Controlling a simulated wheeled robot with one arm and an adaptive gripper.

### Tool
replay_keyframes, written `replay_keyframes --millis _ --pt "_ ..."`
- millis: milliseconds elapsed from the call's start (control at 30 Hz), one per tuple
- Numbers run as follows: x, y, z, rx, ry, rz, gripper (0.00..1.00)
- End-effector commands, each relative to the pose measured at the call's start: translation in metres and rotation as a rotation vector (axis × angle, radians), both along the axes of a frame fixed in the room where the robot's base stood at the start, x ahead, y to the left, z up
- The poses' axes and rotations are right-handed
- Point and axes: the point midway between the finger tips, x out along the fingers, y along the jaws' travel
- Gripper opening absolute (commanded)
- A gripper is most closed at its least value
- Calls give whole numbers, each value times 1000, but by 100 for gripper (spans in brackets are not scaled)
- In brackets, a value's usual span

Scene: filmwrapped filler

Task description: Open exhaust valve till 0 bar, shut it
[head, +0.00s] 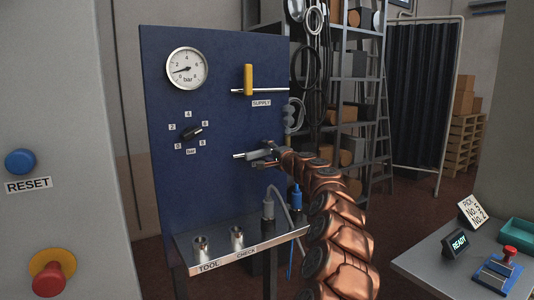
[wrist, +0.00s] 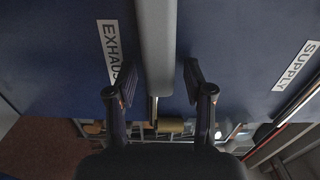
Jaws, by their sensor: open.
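The blue panel (head: 215,110) carries a round bar gauge (head: 187,69), whose needle points to the lower left, at the low end of the scale. The exhaust valve's grey handle (wrist: 157,40) runs between my fingers in the wrist view, beside the EXHAUST label (wrist: 113,50). My gripper (wrist: 159,78) is open around the handle, with a gap on each side. In the head view my gripper (head: 264,154) is at the exhaust pipe (head: 239,156) and mostly hides the valve.
The yellow supply handle (head: 248,79) stands upright across its pipe above my gripper. A black selector knob (head: 191,133) is to the left. Below, a metal shelf (head: 215,257) holds fittings. A side table (head: 430,262) stands at right. A RESET button (head: 20,161) is at left.

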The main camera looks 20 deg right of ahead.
Motion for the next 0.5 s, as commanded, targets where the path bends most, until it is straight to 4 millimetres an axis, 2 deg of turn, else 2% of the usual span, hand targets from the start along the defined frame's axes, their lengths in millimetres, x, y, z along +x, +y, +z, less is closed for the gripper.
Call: replay_keyframes --millis 167,500 --pt "-4 -1 0 1 1 0 52" --pt "-25 -3 1 2 -1 2 52"
